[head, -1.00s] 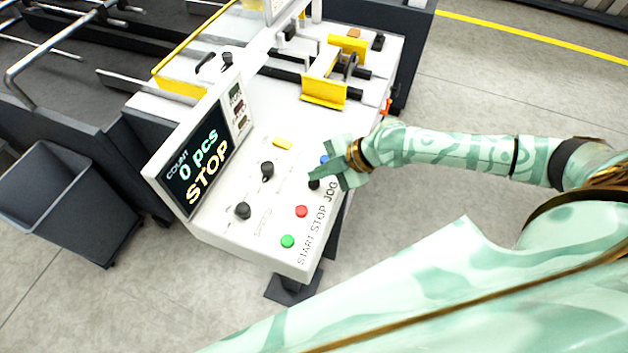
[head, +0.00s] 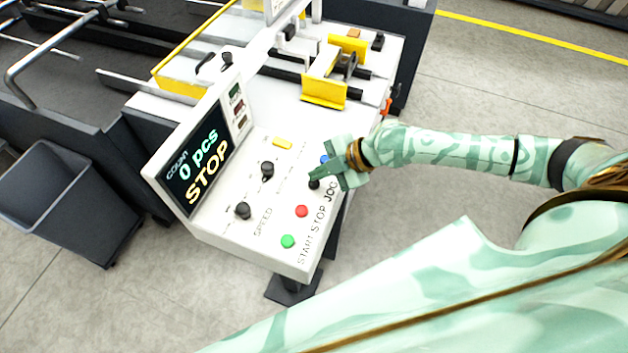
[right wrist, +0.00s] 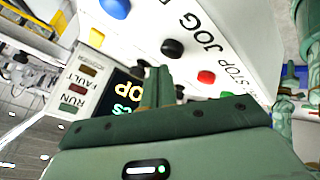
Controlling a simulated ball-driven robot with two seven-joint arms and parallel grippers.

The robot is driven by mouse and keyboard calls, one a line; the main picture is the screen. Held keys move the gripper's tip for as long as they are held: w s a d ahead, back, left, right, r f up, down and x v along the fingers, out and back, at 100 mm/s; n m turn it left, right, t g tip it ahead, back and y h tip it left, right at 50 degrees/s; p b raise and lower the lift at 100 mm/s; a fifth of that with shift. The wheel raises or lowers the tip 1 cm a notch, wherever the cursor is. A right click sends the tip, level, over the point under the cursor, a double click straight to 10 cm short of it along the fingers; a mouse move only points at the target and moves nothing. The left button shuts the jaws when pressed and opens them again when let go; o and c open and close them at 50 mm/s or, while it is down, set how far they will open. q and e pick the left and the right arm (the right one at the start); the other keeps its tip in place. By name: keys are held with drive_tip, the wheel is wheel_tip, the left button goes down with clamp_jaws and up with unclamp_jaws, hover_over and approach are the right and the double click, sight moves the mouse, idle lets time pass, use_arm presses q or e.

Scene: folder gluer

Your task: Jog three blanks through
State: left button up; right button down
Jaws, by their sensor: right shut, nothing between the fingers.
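The control panel (head: 250,215) carries a green START button (head: 288,241), a red STOP button (head: 302,211) and a black JOG button (head: 314,184). The JOG button also shows in the right wrist view (right wrist: 172,48), uncovered, with its label beside it. The display (head: 197,165) reads COUNT 0 pcs and STOP. My right gripper (head: 315,174) is shut and empty, its tips close over the JOG button in the head view; I cannot tell whether they touch it. In the right wrist view the fingers (right wrist: 157,85) point toward the panel. My left gripper is not in view. No blanks can be made out.
A blue button (head: 324,160) sits just beyond the gripper. Black knobs (head: 267,170) stand on the panel's left part. Yellow guides (head: 324,92) rise behind it. A grey bin (head: 65,200) stands on the floor at left. Floor right of the machine is clear.

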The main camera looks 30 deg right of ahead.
sight(319, 183)
drive_tip(key=shift+f+b, duration=0.3)
drive_tip(key=shift+f, duration=0.1)
drive_tip(key=shift+f+b, duration=0.4)
drive_tip(key=shift+f, duration=0.05)
idle(0.6)
drive_tip(key=shift+r, duration=0.15)
drive_tip(key=shift+r+p, duration=0.7)
drive_tip(key=shift+r, duration=0.1)
drive_tip(key=shift+r+p, duration=2.05)
drive_tip(key=shift+r, duration=0.4)
idle(0.7)
